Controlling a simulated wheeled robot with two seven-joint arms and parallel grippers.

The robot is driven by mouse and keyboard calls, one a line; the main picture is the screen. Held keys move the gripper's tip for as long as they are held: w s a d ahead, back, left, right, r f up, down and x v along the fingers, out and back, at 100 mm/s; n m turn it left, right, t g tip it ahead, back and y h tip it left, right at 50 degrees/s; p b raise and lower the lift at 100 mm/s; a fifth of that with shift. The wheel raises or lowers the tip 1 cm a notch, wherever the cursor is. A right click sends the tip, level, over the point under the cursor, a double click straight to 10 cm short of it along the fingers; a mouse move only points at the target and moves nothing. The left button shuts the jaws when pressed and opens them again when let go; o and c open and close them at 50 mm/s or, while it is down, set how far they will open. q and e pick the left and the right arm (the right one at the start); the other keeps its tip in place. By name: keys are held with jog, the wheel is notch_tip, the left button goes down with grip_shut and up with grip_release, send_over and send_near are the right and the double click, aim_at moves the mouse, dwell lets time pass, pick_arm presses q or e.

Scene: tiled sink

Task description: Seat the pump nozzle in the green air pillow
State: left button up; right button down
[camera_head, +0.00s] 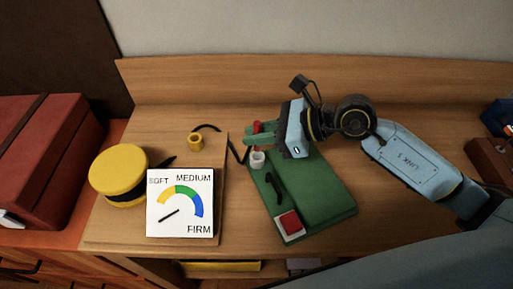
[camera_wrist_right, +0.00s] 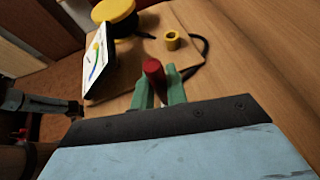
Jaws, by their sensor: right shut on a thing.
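The green air pillow (camera_head: 325,190) lies flat on the wooden counter. A small white cup-like port (camera_head: 257,160) stands at its far left corner. My right gripper (camera_head: 262,135) has green fingers shut on a red cylindrical nozzle (camera_head: 257,126). In the head view the nozzle appears just beyond the port and apart from it; the height between them is hard to judge. The black hose (camera_head: 236,149) runs close to the fingers. My left gripper is not in view.
A yellow pump (camera_head: 119,174) and a SOFT-MEDIUM-FIRM gauge (camera_head: 181,204) stand on the left board. A hollow yellow holder (camera_head: 195,142) stands behind the gauge. A red-and-white square (camera_head: 289,224) and a black strip (camera_head: 273,189) lie on the pillow. A red box (camera_head: 45,155) is far left.

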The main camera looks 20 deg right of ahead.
aim_at(257, 149)
notch_tip(257, 149, down, 4)
jog(key=shift+w+f+b, duration=0.1)
jog(key=shift+f+b, duration=0.05)
jog(key=shift+b, duration=0.25)
jog(key=shift+f, duration=0.55)
jog(key=c, duration=1.5)
grip_release()
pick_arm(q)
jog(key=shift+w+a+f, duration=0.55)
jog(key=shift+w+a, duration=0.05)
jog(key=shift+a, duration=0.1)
pick_arm(e)
jog(key=shift+o, duration=0.5)
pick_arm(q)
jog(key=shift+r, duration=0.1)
pick_arm(e)
jog(key=shift+r, duration=0.15)
